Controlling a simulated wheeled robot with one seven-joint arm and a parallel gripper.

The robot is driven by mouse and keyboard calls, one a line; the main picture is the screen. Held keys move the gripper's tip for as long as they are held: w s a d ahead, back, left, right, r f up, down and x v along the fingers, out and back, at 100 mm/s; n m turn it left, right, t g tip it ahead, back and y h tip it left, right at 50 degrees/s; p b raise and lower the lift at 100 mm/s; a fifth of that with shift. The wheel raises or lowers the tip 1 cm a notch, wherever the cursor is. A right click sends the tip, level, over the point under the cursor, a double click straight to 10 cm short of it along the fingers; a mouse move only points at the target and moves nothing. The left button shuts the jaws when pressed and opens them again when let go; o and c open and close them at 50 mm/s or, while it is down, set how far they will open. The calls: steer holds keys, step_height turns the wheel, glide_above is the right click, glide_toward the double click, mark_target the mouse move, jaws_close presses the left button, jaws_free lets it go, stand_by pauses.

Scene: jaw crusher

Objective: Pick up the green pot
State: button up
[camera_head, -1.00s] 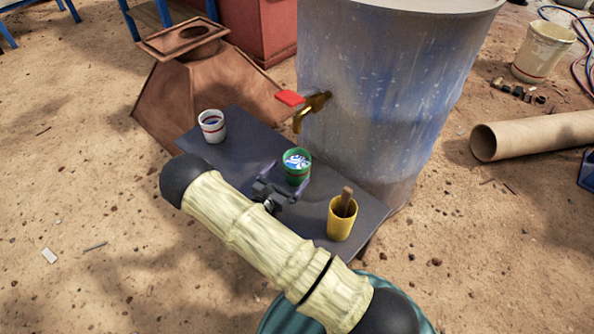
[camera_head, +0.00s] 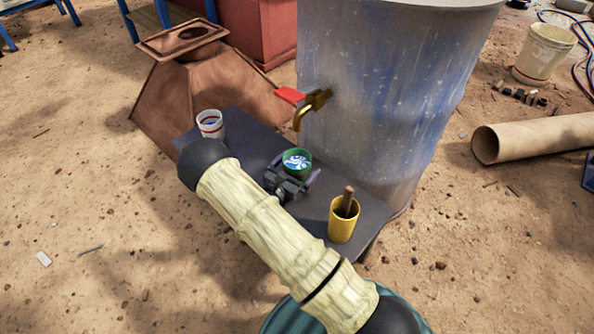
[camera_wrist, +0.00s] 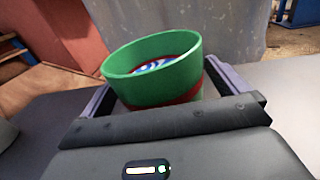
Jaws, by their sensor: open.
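The green pot (camera_head: 297,163) stands on the dark board between the white cup and the yellow cup. Its inside shows a blue and white pattern. In the wrist view the green pot (camera_wrist: 155,75) has a red band and sits between my gripper's two fingers. My gripper (camera_head: 290,175) is open, with one finger on each side of the pot. It also shows in the wrist view (camera_wrist: 160,95). I cannot tell whether the fingers touch the pot. In the head view the gripper hides the pot's lower part.
A white cup (camera_head: 211,124) stands at the board's left end, and a yellow cup (camera_head: 342,222) with a brown stick at its right. A large blue-grey barrel (camera_head: 385,95) with a red-handled brass tap (camera_head: 312,104) stands just behind. The dark board (camera_head: 245,137) is narrow.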

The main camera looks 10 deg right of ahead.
steer(key=c, duration=1.5)
steer(key=shift+r, duration=0.15)
steer(key=shift+s+a+r+p, duration=0.2)
steer(key=shift+r+p, duration=0.25)
steer(key=shift+p, duration=0.3)
step_height(320, 180, up, 6)
steer(key=p, duration=0.3)
steer(key=shift+r+p, duration=0.1)
steer(key=shift+p, duration=0.2)
steer(key=p+v, duration=0.1)
steer(key=v, duration=0.5)
steer(key=w+a+p+v, duration=0.1)
steer(key=p+v, duration=0.1)
steer(key=v, duration=0.5)
steer(key=w+a+p+v, duration=0.1)
steer(key=v, duration=0.5)
steer(key=shift+a+f+p, duration=0.15)
steer(key=shift+f+p, duration=0.05)
steer(key=shift+p, duration=0.2)
steer(key=shift+w, duration=0.1)
